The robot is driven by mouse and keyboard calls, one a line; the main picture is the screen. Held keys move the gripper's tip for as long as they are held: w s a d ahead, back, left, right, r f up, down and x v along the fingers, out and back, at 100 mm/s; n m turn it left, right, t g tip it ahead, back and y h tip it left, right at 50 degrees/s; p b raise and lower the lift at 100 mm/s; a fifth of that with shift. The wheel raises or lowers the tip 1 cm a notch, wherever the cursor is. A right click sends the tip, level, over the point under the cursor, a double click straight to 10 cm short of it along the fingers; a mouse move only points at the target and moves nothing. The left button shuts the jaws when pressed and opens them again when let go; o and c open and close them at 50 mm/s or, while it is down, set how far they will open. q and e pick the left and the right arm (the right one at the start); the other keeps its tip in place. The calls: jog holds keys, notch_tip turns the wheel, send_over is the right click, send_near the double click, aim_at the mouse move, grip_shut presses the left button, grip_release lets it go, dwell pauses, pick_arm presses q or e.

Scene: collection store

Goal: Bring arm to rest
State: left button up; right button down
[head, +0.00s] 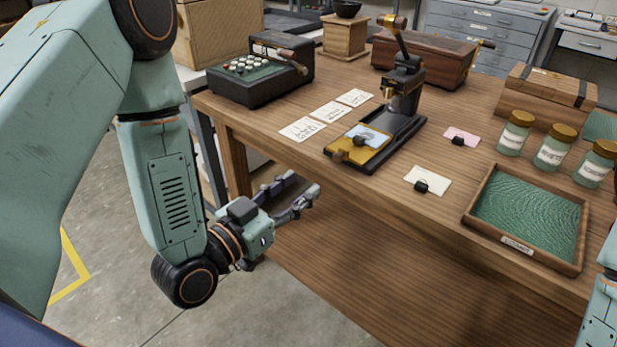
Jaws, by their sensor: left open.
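My left arm (180,190) comes in from the left and bends down beside the wooden table. My left gripper (297,187) is open with nothing between its fingers. It is in front of the table's left side, below the level of the tabletop, and appears apart from the table. At the right edge a small piece of my right arm (602,315) shows; its gripper is out of the frame.
The wooden table (310,165) carries a black press (403,95), a keyed machine (262,72), paper cards (333,111), a green-lined tray (525,215), several lidded jars (553,148) and wooden boxes (545,95). Grey drawers (490,35) stand behind. Floor (110,260) is open at left.

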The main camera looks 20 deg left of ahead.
pick_arm(q)
jog(key=shift+s+a, duration=0.15)
jog(key=shift+s, duration=0.3)
jog(key=s+a+f+n+g+y, duration=0.2)
jog(key=s+f+g, duration=0.3)
jog(key=f, duration=0.4)
jog(key=s+a+f+n+g+y, duration=0.1)
jog(key=s+f+g+y, duration=0.3)
jog(key=f, duration=0.5)
jog(key=s+a+f+n+g, duration=0.1)
jog(key=s+f+g, duration=0.2)
jog(key=s, duration=0.6)
jog(key=s+a+f+g, duration=0.1)
jog(key=s+f+g, duration=0.3)
jog(key=s, duration=0.5)
jog(key=shift+a+f+n+g+y, duration=0.3)
jog(key=shift+f+n+y, duration=0.1)
